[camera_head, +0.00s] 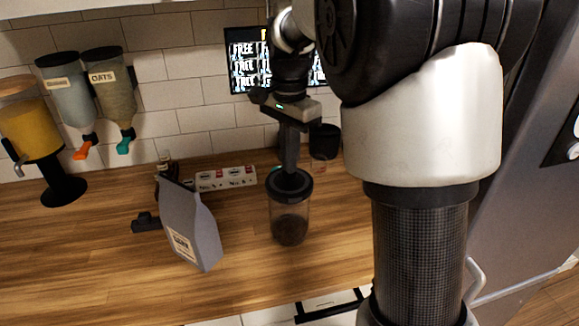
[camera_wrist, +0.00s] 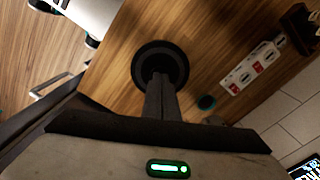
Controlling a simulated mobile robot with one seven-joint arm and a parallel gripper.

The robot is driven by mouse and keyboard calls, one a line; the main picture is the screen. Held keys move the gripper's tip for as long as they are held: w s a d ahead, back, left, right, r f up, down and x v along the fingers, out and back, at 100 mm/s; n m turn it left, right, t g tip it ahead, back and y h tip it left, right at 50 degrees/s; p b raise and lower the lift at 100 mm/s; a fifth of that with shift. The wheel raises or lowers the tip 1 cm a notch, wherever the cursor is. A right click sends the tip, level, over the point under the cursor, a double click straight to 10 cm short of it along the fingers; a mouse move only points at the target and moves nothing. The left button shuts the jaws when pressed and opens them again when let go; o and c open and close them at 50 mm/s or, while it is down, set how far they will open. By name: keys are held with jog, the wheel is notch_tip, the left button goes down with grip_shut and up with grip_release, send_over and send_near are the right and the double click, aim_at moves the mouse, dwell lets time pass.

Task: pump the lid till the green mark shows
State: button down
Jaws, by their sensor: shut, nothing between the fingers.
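A clear canister (camera_head: 289,222) with dark contents in its lower part stands upright on the wooden counter. Its round black lid (camera_head: 289,184) sits on top; the lid also shows from above in the wrist view (camera_wrist: 160,47). My gripper (camera_head: 288,170) is shut and empty, pointing straight down with its fingertips at the middle of the lid. In the wrist view the closed fingers (camera_wrist: 160,82) hide part of the lid's centre. I see no green mark on the lid; the fingers may cover some of it.
A grey bag (camera_head: 190,228) stands left of the canister. Dispensers (camera_head: 108,85) line the wall at left. The counter in front of the canister is clear.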

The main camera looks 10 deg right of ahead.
notch_tip(320, 180, up, 7)
jog(key=p, duration=0.5)
jog(key=shift+f+p, duration=0.15)
jog(key=shift+p, duration=0.25)
dwell(0.4)
notch_tip(320, 180, down, 3)
jog(key=n+b, duration=0.6)
jog(key=b, duration=0.1)
jog(key=shift+f+b, duration=0.45)
jog(key=shift+f, duration=0.4)
